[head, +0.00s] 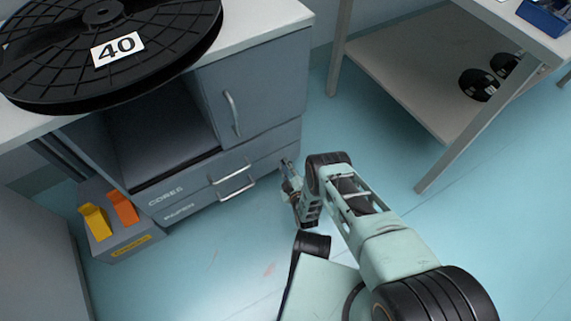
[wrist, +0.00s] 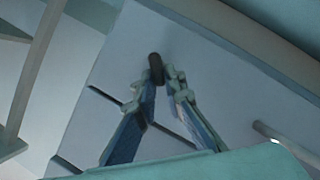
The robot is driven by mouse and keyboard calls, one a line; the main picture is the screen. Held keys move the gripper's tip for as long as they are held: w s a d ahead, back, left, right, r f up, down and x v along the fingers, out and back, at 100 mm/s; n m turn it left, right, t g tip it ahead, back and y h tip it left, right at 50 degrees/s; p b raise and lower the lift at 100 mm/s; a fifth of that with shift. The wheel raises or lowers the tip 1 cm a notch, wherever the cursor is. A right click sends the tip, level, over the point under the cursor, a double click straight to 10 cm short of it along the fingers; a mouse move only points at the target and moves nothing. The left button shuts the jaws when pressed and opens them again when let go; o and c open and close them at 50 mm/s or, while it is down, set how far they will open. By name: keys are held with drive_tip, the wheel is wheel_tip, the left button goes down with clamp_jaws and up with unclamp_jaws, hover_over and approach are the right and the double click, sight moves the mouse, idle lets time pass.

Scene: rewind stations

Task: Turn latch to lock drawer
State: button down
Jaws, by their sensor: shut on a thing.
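A dark, short latch (wrist: 155,66) shows on the grey cabinet front in the wrist view, with its upper part sticking out beyond the fingertips. My gripper (wrist: 160,88) is shut on it, one finger on each side. In the head view my gripper (head: 289,168) is at the right end of the drawer fronts, and the latch cannot be made out there. The upper drawer (head: 192,183) is labelled "CORES" and the lower drawer (head: 199,202) has a label that is hard to read. Both fronts look flush with the cabinet.
A large black reel (head: 160,45) marked 40 lies on the cabinet top. A cabinet door (head: 265,95) with a bar handle is above the drawers. A table (head: 400,85) is at right. Blue floor lies between.

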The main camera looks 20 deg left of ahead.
idle(0.4)
drive_tip(key=c, duration=2)
unclamp_jaws()
drive_tip(key=shift+r, duration=5.05)
